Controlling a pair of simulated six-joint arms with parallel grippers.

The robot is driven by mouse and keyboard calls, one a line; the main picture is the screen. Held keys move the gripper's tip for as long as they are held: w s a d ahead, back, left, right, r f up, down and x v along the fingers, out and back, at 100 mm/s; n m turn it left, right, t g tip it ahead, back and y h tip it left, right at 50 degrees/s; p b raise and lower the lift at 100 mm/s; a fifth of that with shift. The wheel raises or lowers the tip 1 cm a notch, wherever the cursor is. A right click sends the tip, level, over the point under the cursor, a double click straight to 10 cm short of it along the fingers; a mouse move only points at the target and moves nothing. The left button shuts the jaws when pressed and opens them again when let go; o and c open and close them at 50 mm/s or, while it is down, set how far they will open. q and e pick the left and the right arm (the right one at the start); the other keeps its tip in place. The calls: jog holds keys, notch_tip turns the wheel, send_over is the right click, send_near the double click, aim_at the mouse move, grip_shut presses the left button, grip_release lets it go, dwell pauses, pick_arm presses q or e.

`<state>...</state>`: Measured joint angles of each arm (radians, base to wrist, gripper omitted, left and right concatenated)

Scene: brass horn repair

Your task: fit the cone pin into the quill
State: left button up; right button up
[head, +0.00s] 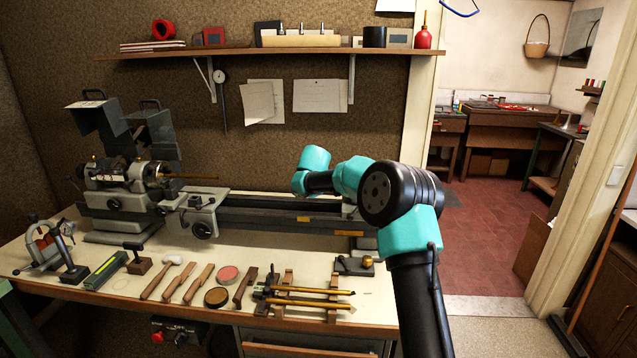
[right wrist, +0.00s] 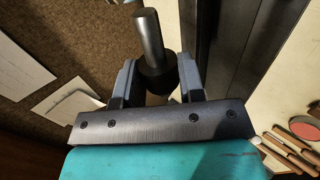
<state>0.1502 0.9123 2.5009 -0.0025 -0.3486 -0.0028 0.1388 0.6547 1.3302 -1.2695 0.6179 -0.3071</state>
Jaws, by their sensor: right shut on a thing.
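My right gripper (right wrist: 157,72) is shut on the cone pin (right wrist: 149,40), seen in the right wrist view. The pin has a plain steel shank pointing up in the picture and a wider dark collar between the fingers; its lower end is hidden. In the head view my right arm reaches over the lathe from the lower right, and its wrist hides the gripper and the pin. The right end of the lathe (head: 345,213) is partly behind my arm, and I cannot make out the quill there. My left gripper is not in view.
The lathe bed (head: 270,220) runs along the back of the bench, with the headstock (head: 120,190) at left. Mallets, files, tins and brass tubes on wooden rests (head: 310,300) crowd the bench front. A shelf (head: 270,52) hangs above. Papers (right wrist: 22,62) are on the wall.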

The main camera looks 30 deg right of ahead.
jog(key=shift+s+d, duration=0.85)
jog(key=shift+d, duration=0.25)
jog(key=shift+s+d, duration=0.15)
jog(key=shift+d, duration=0.15)
jog(key=shift+s+d, duration=0.65)
jog(key=shift+d, duration=0.15)
jog(key=shift+f, duration=0.25)
dwell(1.6)
